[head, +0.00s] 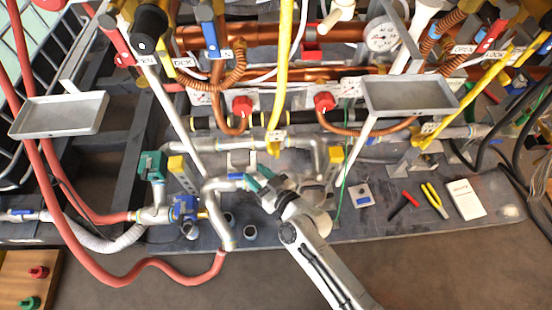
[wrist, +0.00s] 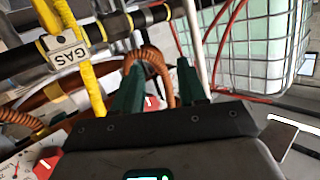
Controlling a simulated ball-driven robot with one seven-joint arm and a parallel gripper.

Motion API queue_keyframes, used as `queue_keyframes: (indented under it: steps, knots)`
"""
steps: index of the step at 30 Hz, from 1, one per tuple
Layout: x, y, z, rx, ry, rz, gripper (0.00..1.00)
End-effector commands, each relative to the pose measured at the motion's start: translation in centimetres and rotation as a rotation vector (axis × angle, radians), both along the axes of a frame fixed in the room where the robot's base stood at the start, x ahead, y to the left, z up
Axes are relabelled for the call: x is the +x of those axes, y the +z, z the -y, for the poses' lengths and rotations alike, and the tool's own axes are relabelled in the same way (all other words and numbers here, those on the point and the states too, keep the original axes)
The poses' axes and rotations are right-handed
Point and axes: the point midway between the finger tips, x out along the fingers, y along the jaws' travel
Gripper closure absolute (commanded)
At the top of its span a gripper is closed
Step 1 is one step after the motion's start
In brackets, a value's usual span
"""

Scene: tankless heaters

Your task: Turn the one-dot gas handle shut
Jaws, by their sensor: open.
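A yellow gas pipe (head: 285,70) comes down the middle of the head view to a small pale tag (head: 276,136) with dark marks; its dots are too small to count. A second yellow pipe (head: 480,90) slants down at the right to another marked tag (head: 432,128). In the wrist view a yellow pipe (wrist: 84,65) with a "GAS" label (wrist: 67,55) stands left of my fingers. I cannot tell which handle has one dot. My gripper (head: 262,187) is open, low over the bench, below the middle pipe; its green fingers (wrist: 158,82) hold nothing.
Copper coils (head: 235,75) and red knobs (head: 324,101) crowd the back. Grey trays on posts stand left (head: 60,115) and right (head: 410,96). A red hose (head: 130,268) curves at left. Pliers (head: 435,201) and a white booklet (head: 466,198) lie on the bench at right.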

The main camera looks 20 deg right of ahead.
Motion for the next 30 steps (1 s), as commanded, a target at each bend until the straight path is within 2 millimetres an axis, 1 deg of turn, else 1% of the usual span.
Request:
queue_keyframes:
  steps: [1, 3, 6, 9, 12, 15, 20, 23, 30]
  knots:
    - [0.9, -2.2, 0.1, 0.008, -0.053, 0.048, 0.58]
    - [1.8, -3.8, 0.7, 0.012, -0.146, 0.111, 0.58]
    - [2.5, -6.2, 2.2, -0.004, -0.292, 0.176, 0.58]
    - [2.5, -8.4, 3.9, -0.037, -0.428, 0.209, 0.58]
    - [2.1, -10.1, 5.4, -0.074, -0.538, 0.223, 0.58]
    - [1.6, -11.1, 6.4, -0.104, -0.608, 0.228, 0.58]
    - [1.9, -11.5, 7.2, -0.122, -0.653, 0.23, 0.58]
    - [2.9, -11.5, 7.6, -0.122, -0.654, 0.231, 0.58]
    - [7.0, -11.6, 9.0, -0.12, -0.654, 0.232, 0.58]
